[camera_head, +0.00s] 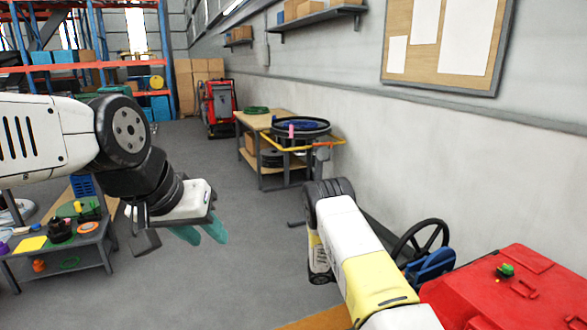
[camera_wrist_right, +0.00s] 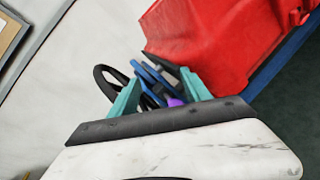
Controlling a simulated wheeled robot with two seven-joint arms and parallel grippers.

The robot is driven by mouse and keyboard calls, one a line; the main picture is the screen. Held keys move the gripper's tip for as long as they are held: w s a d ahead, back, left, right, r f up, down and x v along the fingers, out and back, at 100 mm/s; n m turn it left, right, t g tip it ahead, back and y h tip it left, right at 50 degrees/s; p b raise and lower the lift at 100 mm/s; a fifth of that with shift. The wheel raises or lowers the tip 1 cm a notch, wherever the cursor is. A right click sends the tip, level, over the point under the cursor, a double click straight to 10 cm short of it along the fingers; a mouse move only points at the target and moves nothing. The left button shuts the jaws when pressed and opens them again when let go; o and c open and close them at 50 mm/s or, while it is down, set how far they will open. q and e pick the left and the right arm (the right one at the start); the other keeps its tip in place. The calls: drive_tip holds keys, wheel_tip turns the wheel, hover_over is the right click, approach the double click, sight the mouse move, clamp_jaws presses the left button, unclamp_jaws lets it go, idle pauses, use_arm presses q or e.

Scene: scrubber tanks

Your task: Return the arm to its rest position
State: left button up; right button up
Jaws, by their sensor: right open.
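My left gripper (camera_head: 203,235) hangs from the left arm in the head view. Its two teal fingers point down over the grey floor, with a narrow gap between them and nothing seen held. My right arm (camera_head: 365,255) reaches up from the bottom right; its gripper is not seen in the head view. In the right wrist view my right gripper (camera_wrist_right: 160,95) is open, its teal fingers well apart. A purple piece (camera_wrist_right: 176,102) and blue parts (camera_wrist_right: 152,78) show between the fingers; I cannot tell their distance, and nothing looks gripped.
A red scrubber machine (camera_head: 515,295) with a black steering wheel (camera_head: 420,240) stands at the lower right, close to my right arm. A low grey table (camera_head: 90,250) with small parts is at the left. A wooden workbench (camera_head: 250,145) stands by the wall. The middle floor (camera_head: 255,230) is clear.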

drive_tip(key=s+a+r+m+g+y, duration=0.1)
drive_tip(key=s+a+r+m+y, duration=0.35)
drive_tip(key=r, duration=0.65)
drive_tip(key=s+a+r+m+g+y, duration=0.15)
drive_tip(key=s+r+m+y, duration=0.45)
drive_tip(key=r, duration=0.6)
drive_tip(key=s+a+r+m+t+y, duration=0.1)
drive_tip(key=s+a+r+t+y, duration=0.2)
drive_tip(key=s+a+r, duration=0.3)
drive_tip(key=s+a+r+m+t+y, duration=0.1)
drive_tip(key=s+a+r+t+y, duration=0.3)
drive_tip(key=s, duration=0.9)
wheel_tip(320, 180, up, 5)
drive_tip(key=a, duration=0.3)
drive_tip(key=shift+s, duration=0.35)
drive_tip(key=shift+r+y, duration=0.1)
drive_tip(key=shift+y, duration=0.15)
